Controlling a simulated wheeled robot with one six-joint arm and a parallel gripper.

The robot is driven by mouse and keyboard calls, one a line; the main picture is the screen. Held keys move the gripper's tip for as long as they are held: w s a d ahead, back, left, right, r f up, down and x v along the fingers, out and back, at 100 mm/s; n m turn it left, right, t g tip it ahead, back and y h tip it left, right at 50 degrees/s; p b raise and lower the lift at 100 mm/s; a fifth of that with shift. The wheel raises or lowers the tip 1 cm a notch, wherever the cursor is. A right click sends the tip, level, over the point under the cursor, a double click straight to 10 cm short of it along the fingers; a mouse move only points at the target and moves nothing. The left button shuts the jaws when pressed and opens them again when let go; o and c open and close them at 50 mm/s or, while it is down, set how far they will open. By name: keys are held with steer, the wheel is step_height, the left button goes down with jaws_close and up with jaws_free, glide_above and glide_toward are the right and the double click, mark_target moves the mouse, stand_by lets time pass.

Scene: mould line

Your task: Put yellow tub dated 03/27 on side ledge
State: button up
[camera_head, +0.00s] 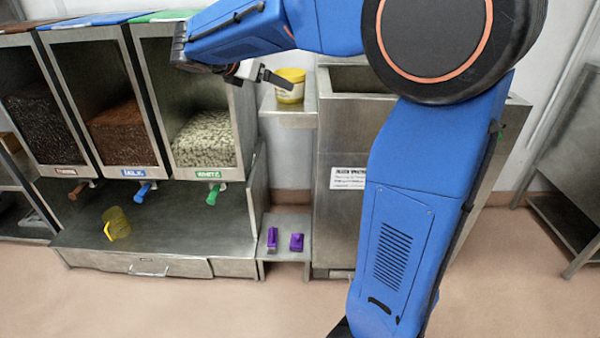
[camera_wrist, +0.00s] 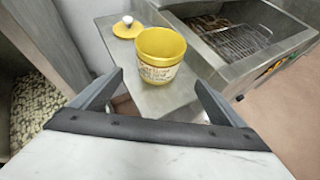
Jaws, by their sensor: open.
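A yellow tub (camera_wrist: 160,57) with a pale label stands upright and open-topped on the metal side ledge (camera_wrist: 185,97). The print on the label is too small to read. The tub also shows in the head view (camera_head: 291,84), on the ledge (camera_head: 304,117) right of the dispensers. My gripper (camera_wrist: 160,80) is open and empty, its fingers on the near side of the tub, apart from it. In the head view my gripper (camera_head: 262,76) is just left of the tub. A yellow lid (camera_wrist: 126,30) with a white knob lies behind the tub.
Three dispensers with dark, brown and white pieces (camera_head: 205,139) stand left. A yellow see-through container (camera_head: 117,222) sits on the counter below them. Two purple objects (camera_head: 272,237) lie on a low shelf. A metal bin with a wire rack (camera_wrist: 235,40) adjoins the ledge.

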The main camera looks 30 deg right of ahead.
steer(key=s+a+f+m+g+y, duration=0.1)
steer(key=s+f+m+y, duration=0.35)
steer(key=s, duration=0.65)
steer(key=s+f+m+y, duration=0.1)
steer(key=s+f+m, duration=0.5)
steer(key=s, duration=0.4)
steer(key=s+a+f+m+y, duration=0.2)
steer(key=s+a+f+m, duration=0.2)
steer(key=s+m, duration=0.2)
steer(key=s+a+f+m+t+y, duration=0.1)
steer(key=s+a+f+m+y, duration=0.2)
steer(key=s, duration=0.5)
step_height(320, 180, down, 2)
steer(key=a+m, duration=0.1)
steer(key=m, duration=0.1)
steer(key=shift+s+m, duration=0.2)
steer(key=shift+m, duration=0.15)
steer(key=shift+d+y, duration=0.15)
steer(key=shift+y, duration=0.1)
